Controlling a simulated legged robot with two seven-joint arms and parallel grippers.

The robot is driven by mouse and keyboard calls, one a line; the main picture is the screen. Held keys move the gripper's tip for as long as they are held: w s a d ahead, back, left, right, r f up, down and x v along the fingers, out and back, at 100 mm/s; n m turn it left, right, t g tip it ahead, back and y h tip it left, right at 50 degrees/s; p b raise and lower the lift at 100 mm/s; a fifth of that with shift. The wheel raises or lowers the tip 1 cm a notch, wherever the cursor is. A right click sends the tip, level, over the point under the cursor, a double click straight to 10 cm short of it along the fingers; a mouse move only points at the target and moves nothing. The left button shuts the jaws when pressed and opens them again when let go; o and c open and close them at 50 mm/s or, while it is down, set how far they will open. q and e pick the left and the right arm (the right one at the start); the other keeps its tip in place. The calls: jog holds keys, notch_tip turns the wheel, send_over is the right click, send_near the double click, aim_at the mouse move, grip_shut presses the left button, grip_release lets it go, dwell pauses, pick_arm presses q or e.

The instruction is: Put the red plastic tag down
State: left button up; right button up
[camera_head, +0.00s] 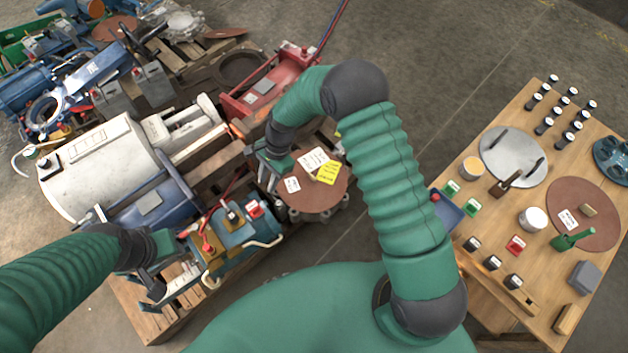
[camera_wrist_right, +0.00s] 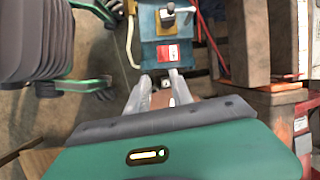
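A red plastic tag (camera_head: 254,209) with a white label lies on the teal machine (camera_head: 225,236) at the front of the pallet. It also shows flat on the teal top in the right wrist view (camera_wrist_right: 168,52). My right gripper (camera_head: 262,165) is above the pallet beside the brown disc, a little apart from the tag. Its fingers (camera_wrist_right: 163,84) look parted in the wrist view, and the tag lies beyond them. My left gripper (camera_head: 128,255) has its fingers spread wide at the left side of the teal machine, empty. A second red tag (camera_head: 515,245) lies on the wooden table.
The brown disc (camera_head: 325,199) carries white and yellow labels. A white cylinder motor (camera_head: 85,170) and a red machine (camera_head: 262,92) stand on the pallet. The wooden table (camera_head: 497,230) at right holds green tags, discs and several knobs. Bare floor separates table and pallet.

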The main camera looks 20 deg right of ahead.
jog(key=s+d+r+n+t+h, duration=0.3)
jog(key=s+d+r+n, duration=0.9)
jog(key=s+r, duration=0.4)
jog(key=shift+d+n+h, duration=0.35)
jog(key=shift+n+h, duration=0.05)
jog(key=shift+n, duration=0.5)
notch_tip(320, 180, up, 28)
jog(key=p, duration=2.7)
jog(key=shift+f, duration=0.2)
